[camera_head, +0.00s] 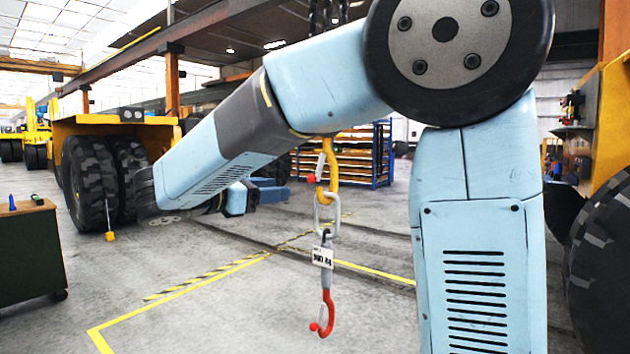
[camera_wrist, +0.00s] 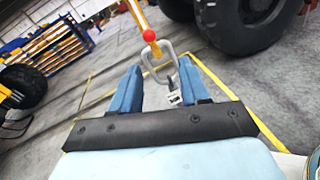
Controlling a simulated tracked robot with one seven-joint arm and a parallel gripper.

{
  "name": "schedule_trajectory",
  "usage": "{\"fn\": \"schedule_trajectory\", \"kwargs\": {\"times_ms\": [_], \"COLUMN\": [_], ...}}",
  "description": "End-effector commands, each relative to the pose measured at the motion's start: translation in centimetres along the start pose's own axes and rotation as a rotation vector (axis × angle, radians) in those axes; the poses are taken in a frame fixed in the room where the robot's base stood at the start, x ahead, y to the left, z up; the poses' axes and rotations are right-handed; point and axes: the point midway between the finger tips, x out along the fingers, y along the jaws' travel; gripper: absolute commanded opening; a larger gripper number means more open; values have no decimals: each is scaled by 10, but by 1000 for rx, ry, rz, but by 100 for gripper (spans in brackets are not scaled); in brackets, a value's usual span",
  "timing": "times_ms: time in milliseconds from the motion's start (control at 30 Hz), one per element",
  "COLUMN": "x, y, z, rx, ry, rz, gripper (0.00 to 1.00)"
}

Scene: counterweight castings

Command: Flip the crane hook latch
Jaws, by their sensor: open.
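A yellow crane hook (camera_head: 331,178) hangs from above, partly behind my arm. Its latch is a thin pale strip ending in a red ball (camera_head: 311,179) on the hook's left side. The hook also shows in the wrist view (camera_wrist: 140,17), with the red ball (camera_wrist: 149,35) just above a grey link. My gripper (camera_head: 289,192) is left of the hook in the head view, its blue fingers pointing towards it. In the wrist view my gripper (camera_wrist: 160,66) is open, and the red ball appears beyond the fingertips. I see no contact with the latch.
A grey link (camera_head: 327,212) hangs from the hook, with a tagged red lower hook (camera_head: 328,312) below. Large wheels (camera_head: 88,180) and a green cabinet (camera_head: 30,250) stand left. A blue rack (camera_head: 380,155) stands behind. The yellow-marked floor (camera_head: 220,310) is clear.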

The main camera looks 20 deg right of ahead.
Motion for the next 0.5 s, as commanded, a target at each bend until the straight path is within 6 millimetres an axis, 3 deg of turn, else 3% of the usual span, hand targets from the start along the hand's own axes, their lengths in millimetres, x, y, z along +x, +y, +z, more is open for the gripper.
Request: {"fn": "schedule_trajectory", "kwargs": {"times_ms": [100,200,500], "x": [-13,-12,31], "y": [12,14,15], "z": [2,4,6], "rx": [-25,-31,-29], "ry": [-48,-61,-59], "rz": [28,33,31], "gripper": [45,45,45]}}
